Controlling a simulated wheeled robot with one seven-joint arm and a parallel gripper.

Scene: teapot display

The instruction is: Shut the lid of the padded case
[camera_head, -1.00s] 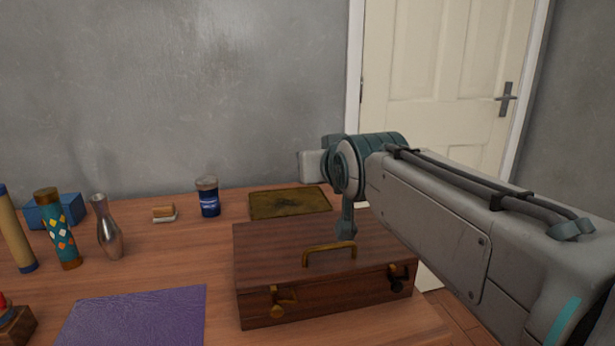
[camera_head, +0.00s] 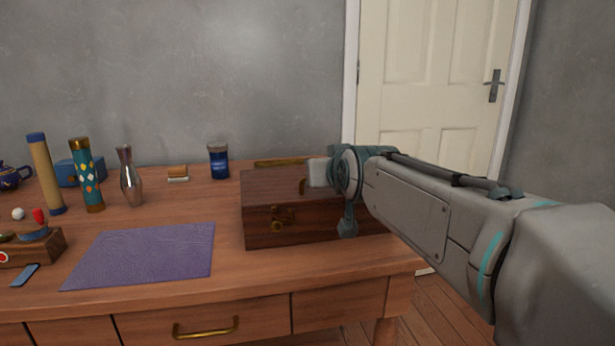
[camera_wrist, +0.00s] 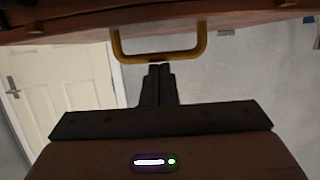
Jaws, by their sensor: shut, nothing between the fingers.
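The padded case is a brown wooden box (camera_head: 262,228) at the right end of the table in the head view. Its lid (camera_head: 265,184) lies flat on top and looks shut. A brass latch (camera_head: 281,220) shows on its front; whether it is fastened I cannot tell.
A purple mat (camera_head: 145,255) lies left of the case on the table (camera_head: 235,290). A door (camera_head: 430,90) is behind the arm.

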